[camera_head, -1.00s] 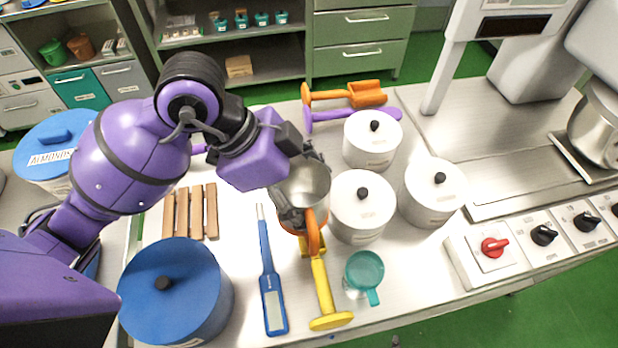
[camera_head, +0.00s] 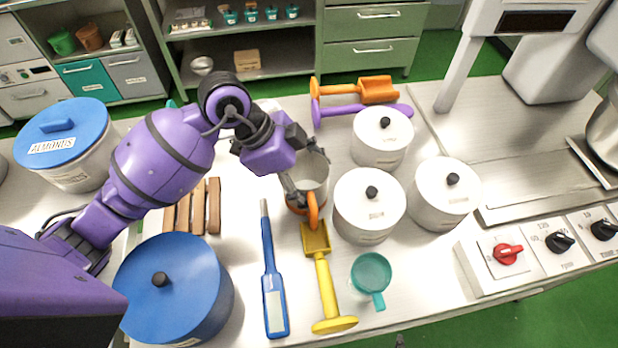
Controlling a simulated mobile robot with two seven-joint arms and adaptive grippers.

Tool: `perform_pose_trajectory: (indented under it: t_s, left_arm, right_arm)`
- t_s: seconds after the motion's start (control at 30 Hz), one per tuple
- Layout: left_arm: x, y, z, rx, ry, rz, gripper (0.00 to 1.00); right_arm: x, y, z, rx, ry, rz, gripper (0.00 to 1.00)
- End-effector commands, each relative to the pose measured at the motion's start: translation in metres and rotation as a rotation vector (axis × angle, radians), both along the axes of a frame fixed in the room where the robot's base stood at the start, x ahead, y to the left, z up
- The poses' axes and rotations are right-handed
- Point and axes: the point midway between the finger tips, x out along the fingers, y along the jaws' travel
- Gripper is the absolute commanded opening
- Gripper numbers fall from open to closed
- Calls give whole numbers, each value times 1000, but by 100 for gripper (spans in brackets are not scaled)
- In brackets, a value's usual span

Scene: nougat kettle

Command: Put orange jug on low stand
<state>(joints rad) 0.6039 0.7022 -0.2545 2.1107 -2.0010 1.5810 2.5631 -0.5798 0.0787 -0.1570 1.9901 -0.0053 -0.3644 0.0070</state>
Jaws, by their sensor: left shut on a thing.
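The orange jug (camera_head: 312,212) has a grey metallic inside and an orange handle pointing toward the front. My left gripper (camera_head: 304,172) is shut on it, with its fingers at the rim. The jug is upright, just left of the white lidded pots and behind the yellow scoop. Whether its base touches the table is hidden. A low rack of brown wooden slats (camera_head: 198,208), which looks like the low stand, lies to the left of the jug, behind the blue pot. It is partly hidden by my left arm, and its visible part is empty. My right gripper is not in view.
White lidded pots (camera_head: 368,208) stand close right of the jug. A yellow scoop (camera_head: 323,285), a blue thermometer-like tool (camera_head: 272,285) and a teal cup (camera_head: 371,275) lie in front. A large blue pot (camera_head: 175,290) stands front left. Orange and purple scoops (camera_head: 360,110) lie behind.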

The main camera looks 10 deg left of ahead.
Motion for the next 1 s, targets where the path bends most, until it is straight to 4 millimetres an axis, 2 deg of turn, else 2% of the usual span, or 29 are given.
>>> perform_pose_trajectory:
  t_s: [0.27, 0.3, 0.4, 0.77, 0.87, 1.0]
  left_arm:
    - [0, 0, -1, -1, -2, 0, 37]
    - [0, 0, -1, -1, -2, 0, 74]
    - [0, 0, -1, -1, -2, 0, 88]
    - [0, 0, 0, -1, -2, 0, 88]
    - [0, 2, 6, 0, -3, -1, 88]
    - [-1, 15, 28, 1, -7, 1, 88]
  right_arm:
    - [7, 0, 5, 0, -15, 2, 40]
    - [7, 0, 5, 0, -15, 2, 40]
    - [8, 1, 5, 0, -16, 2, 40]
    - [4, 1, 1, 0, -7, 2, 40]
    - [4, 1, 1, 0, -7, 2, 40]
    - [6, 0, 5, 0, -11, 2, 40]
